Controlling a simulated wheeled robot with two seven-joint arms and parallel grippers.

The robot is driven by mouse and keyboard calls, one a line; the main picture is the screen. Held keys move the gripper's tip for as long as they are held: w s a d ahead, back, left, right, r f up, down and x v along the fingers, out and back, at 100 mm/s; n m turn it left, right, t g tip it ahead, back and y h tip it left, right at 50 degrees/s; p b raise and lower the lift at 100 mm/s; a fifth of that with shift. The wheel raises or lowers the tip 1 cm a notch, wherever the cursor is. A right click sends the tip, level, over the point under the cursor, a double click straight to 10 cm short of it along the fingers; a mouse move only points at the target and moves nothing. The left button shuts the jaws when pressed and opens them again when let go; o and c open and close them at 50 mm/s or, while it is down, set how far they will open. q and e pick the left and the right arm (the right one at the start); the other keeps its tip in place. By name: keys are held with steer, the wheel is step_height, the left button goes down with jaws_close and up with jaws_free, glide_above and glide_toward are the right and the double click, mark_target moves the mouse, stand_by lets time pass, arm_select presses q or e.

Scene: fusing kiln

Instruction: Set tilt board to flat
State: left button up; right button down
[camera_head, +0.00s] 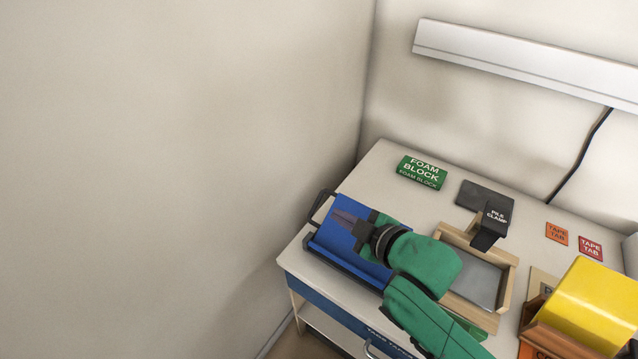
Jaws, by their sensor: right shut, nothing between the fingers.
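The blue board (328,238), which looks like the tilt board, sits at the front left corner of the worktable in a dark frame with a black handle-like loop at its left end. I cannot tell its exact tilt from this view. My right gripper (340,217) is shut and empty. Its fingers are over the blue board's upper part, and I cannot tell whether they touch it. My green right arm hides the board's right side. My left gripper is not in view.
A wooden frame with a grey plate (476,279) stands right of the board, with a black pile clamp (491,218) behind it. A green foam block (421,172) lies at the back. Walls stand left and behind.

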steer(key=p, duration=0.2)
glide_above(316, 224)
step_height(316, 224, down, 4)
steer(key=shift+r, duration=0.15)
steer(key=f, duration=0.1)
steer(key=w+f, duration=0.1)
steer(key=d+f+p, duration=0.1)
steer(key=shift+w, duration=0.25)
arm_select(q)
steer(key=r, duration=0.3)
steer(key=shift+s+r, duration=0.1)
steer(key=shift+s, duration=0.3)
arm_select(e)
steer(key=shift+w+f, duration=0.1)
steer(key=shift+w, duration=0.1)
